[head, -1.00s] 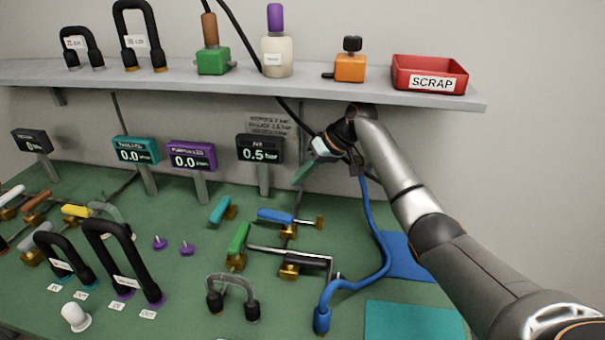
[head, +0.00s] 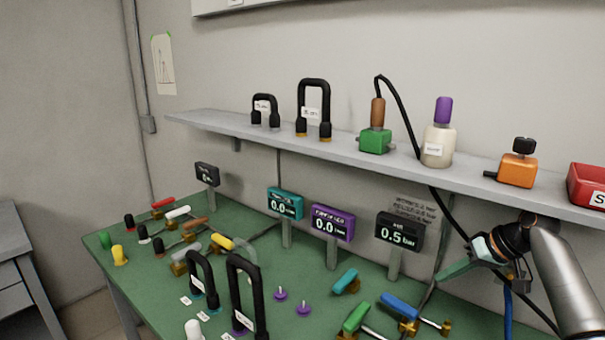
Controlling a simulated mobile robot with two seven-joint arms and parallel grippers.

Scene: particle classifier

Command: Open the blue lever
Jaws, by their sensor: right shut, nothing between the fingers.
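The blue lever (head: 400,306) lies on its brass valve on the green bench, at the lower right of the head view. A metal pipe runs from the valve to a brass fitting at its right. My right gripper (head: 452,272) is above and to the right of the blue lever, apart from it. Its fingers are shut and hold nothing. My left gripper is not in the view.
A green lever (head: 357,317) and a teal lever (head: 346,280) sit close to the blue one. The gauge showing 0.5 bar (head: 400,232) stands behind them. A grey shelf (head: 340,146) with a bottle, valves and black handles runs above the bench (head: 285,260).

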